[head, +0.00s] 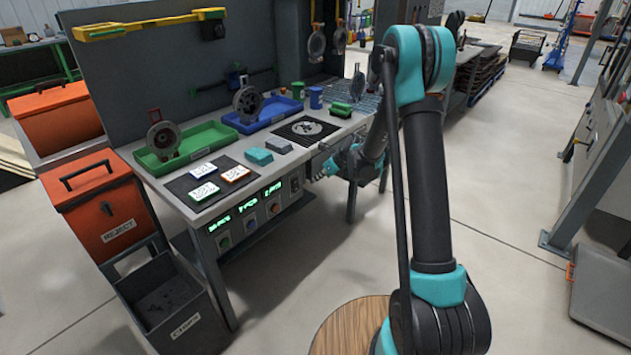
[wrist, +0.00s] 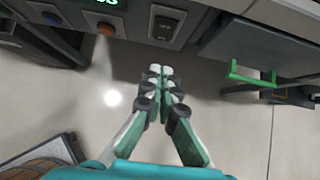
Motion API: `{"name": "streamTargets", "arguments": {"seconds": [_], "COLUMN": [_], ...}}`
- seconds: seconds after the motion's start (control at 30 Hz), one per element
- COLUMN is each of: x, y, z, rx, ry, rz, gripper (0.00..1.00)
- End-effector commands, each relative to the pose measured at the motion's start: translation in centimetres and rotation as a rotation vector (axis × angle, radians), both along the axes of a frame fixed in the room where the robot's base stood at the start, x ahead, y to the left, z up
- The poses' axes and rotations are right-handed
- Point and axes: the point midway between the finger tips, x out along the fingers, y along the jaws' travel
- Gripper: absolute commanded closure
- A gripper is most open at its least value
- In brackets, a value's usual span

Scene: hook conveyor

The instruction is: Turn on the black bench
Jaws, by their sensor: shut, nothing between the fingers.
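The bench (head: 160,188) stands left of centre in the head view, with a dark back panel and a light grey top edge. Its front panel carries lit green displays (head: 247,207) and coloured round buttons below them. A black rocker switch (head: 295,184) sits at the right of these. In the wrist view the rocker switch (wrist: 165,24) is at the top centre, in a grey frame; I cannot tell its position. My gripper (wrist: 160,72) is shut and empty, pointing toward the switch and apart from it. In the head view my arm largely hides the gripper.
The bench top holds a green tray (head: 190,143), a blue tray (head: 265,112), small boxes and a black plate (head: 305,130). An orange reject bin (head: 100,205) and a dark bin (head: 165,300) stand at left. A green bracket (wrist: 250,77) sticks out at right. Floor in front is clear.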

Motion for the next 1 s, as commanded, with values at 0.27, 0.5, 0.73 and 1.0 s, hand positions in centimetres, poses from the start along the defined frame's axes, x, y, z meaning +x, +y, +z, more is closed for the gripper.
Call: {"name": "streamTargets", "arguments": {"seconds": [0.27, 0.5, 0.73, 1.0], "x": [-0.1, -0.3, -0.3, 0.3], "y": [-0.1, -0.4, -0.5, 0.2], "z": [0.1, -1.1, -1.3, -2.5], "rx": [0.0, -0.047, -0.054, -0.053], "ry": [0.0, 0.034, 0.04, 0.04], "rz": [0.0, 0.001, -0.001, -0.001], "gripper": [1.0, 1.0, 1.0, 1.0]}}
